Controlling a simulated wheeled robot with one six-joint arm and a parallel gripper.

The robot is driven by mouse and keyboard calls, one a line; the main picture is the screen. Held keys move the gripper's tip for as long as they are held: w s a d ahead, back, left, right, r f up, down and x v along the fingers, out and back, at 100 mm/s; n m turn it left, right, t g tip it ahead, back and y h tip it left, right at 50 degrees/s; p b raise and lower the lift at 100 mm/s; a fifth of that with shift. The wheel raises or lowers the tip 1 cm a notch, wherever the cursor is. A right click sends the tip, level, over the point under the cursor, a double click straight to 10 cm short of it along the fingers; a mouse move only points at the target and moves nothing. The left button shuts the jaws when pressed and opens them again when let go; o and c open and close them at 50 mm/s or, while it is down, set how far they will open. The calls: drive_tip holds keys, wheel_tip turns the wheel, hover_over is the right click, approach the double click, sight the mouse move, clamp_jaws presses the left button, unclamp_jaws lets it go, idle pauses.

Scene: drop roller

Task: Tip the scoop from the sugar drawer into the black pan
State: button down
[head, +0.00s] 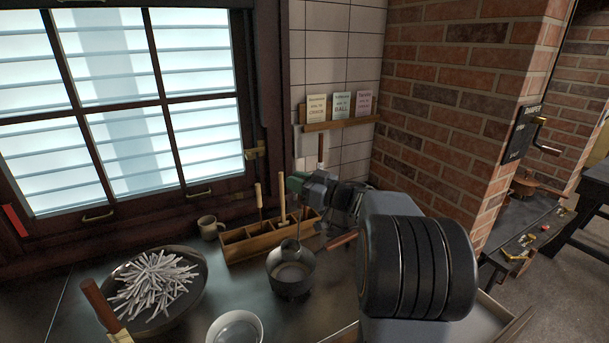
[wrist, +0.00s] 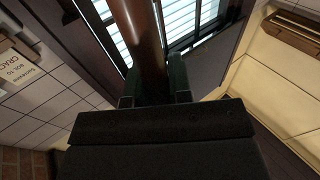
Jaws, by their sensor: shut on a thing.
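A small black pan (head: 291,289) stands on the dark counter in the middle of the head view, its wooden handle (head: 342,240) pointing right. My gripper (head: 302,183) is above and behind it. In the wrist view my gripper (wrist: 153,88) is shut on a brown wooden handle (wrist: 139,38), which I take to be the scoop's. The scoop's bowl and load cannot be made out. An open drawer (head: 484,322) with a pale inside shows partly behind my arm at lower right; its contents are hidden.
A wooden caddy (head: 240,251) with upright tools stands behind the pan. A wide pan (head: 196,296) heaped with white sticks is at left. A white bowl (head: 235,328) is at the front, and a mug (head: 209,227) near the window. A card shelf (head: 341,125) is on the tiled wall.

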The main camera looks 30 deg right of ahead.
drive_tip(key=shift+g+h, duration=0.3)
drive_tip(key=shift+g, duration=0.2)
drive_tip(key=shift+w+a+r+p, duration=0.1)
drive_tip(key=shift+w+r+p, duration=0.15)
drive_tip(key=shift+r+p, duration=0.7)
drive_tip(key=shift+w+a+r+p, duration=0.15)
drive_tip(key=shift+w+r+p, duration=0.15)
drive_tip(key=shift+r+p, duration=0.6)
drive_tip(key=shift+w+a+r+p, duration=0.1)
drive_tip(key=shift+w+r+p, duration=0.15)
drive_tip(key=shift+r+p, duration=0.7)
drive_tip(key=shift+f, duration=0.3)
drive_tip(key=shift+a, duration=0.1)
